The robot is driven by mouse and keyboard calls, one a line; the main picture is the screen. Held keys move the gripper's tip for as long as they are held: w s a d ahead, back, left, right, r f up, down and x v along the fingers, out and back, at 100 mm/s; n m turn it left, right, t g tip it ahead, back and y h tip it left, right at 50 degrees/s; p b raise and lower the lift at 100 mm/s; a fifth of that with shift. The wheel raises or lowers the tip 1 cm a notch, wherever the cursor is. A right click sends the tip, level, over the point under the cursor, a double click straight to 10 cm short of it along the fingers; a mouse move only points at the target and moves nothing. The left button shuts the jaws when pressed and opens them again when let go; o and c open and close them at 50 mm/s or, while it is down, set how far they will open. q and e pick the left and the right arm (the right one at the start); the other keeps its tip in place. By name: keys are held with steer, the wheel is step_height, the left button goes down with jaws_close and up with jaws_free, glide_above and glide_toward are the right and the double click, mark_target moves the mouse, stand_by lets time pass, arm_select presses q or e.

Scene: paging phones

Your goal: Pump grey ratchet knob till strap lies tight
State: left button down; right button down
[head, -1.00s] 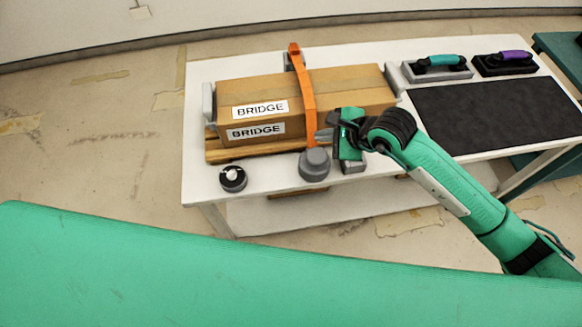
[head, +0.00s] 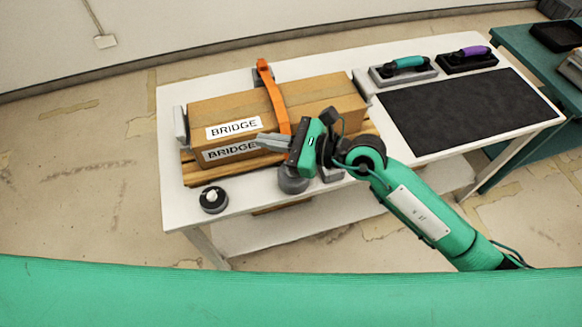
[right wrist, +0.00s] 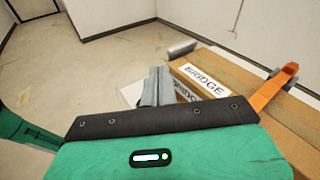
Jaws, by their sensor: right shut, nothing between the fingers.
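The orange strap (head: 275,97) runs over the cardboard box (head: 325,103) marked BRIDGE. It also shows in the right wrist view (right wrist: 268,95), where its far end stands up off the box top. The grey ratchet knob (head: 292,181) is at the front of the box, below the strap, partly hidden by my right gripper. My right gripper (head: 260,141) is shut and empty, above the knob, with its fingers pointing left across the box's front. Its fingers show in the right wrist view (right wrist: 154,85). My left gripper is not in view.
A black round piece with a white top (head: 213,200) sits at the white table's (head: 180,215) front left. A black mat (head: 465,110) lies at the right. Behind it are a teal-handled tool (head: 404,66) and a purple-handled tool (head: 468,56).

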step_height(320, 180, up, 8)
steer(key=d+f+m+t+y, duration=0.1)
steer(key=d+m+t+y, duration=0.2)
steer(key=m+t, duration=0.35)
steer(key=w+d+r+m+t+h, duration=0.25)
steer(key=d+m+t+h, duration=0.75)
steer(key=m, duration=1)
steer(key=s+d+f+m+g+h, duration=0.3)
steer(key=d+f+m+g+h, duration=0.4)
steer(key=d+f+m+h, duration=0.7)
steer(key=s+f+m+g+y, duration=0.3)
steer(key=s+f+m+g, duration=0.2)
steer(key=s+f, duration=0.45)
steer(key=s+f+m+g+y, duration=0.2)
steer(key=s+f+m+g, duration=0.35)
steer(key=f, duration=0.75)
steer(key=s+d+f+n+g, duration=0.1)
steer(key=s+f, duration=0.2)
steer(key=f, duration=1)
steer(key=s+f, duration=0.3)
steer(key=f, duration=1)
steer(key=s+d+f+g, duration=0.1)
steer(key=s+d+f, duration=0.2)
steer(key=s+f, duration=1.3)
steer(key=shift+s+d, duration=0.2)
steer(key=shift+s, duration=0.4)
